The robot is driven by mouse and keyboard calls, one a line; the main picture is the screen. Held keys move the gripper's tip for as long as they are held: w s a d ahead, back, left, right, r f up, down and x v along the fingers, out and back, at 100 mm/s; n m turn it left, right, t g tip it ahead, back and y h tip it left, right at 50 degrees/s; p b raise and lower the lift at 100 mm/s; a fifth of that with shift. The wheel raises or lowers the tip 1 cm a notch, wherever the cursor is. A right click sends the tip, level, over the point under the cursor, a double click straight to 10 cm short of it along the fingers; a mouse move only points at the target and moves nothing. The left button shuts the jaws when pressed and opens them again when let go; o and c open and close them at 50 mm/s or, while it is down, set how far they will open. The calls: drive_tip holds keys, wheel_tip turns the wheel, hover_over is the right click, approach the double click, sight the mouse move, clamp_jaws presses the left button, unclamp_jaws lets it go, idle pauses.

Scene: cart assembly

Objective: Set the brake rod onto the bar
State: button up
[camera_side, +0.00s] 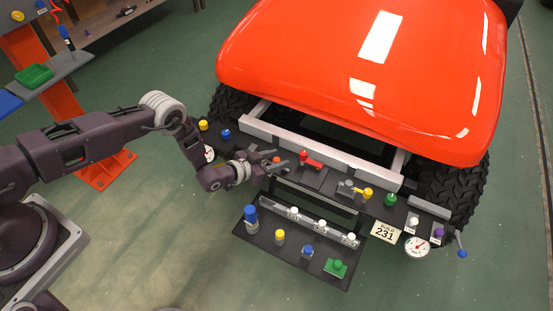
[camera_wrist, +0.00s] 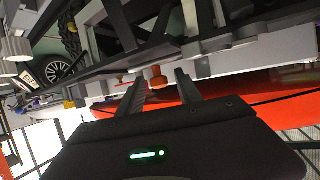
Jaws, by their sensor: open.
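The dark bar (camera_side: 330,186) runs across the front of the cart below the orange hood and carries several small coloured parts. My gripper (camera_side: 279,165) is at the left half of this bar, its fingers pointing right. In the wrist view my gripper (camera_wrist: 161,84) is open, with an orange knob (camera_wrist: 157,77) showing between its fingertips; I cannot tell whether they touch it. A red handle (camera_side: 310,160) lies on the bar just right of the fingers. I cannot tell which part is the brake rod.
A lower dark tray (camera_side: 268,240) holds a blue-topped cylinder (camera_side: 251,218), yellow and blue knobs and a green block (camera_side: 336,268). A gauge (camera_side: 417,247) and a blue-tipped lever (camera_side: 461,247) are at the right. The floor in front is clear.

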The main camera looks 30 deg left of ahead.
drive_tip(key=shift+w, duration=0.1)
clamp_jaws()
idle(1.4)
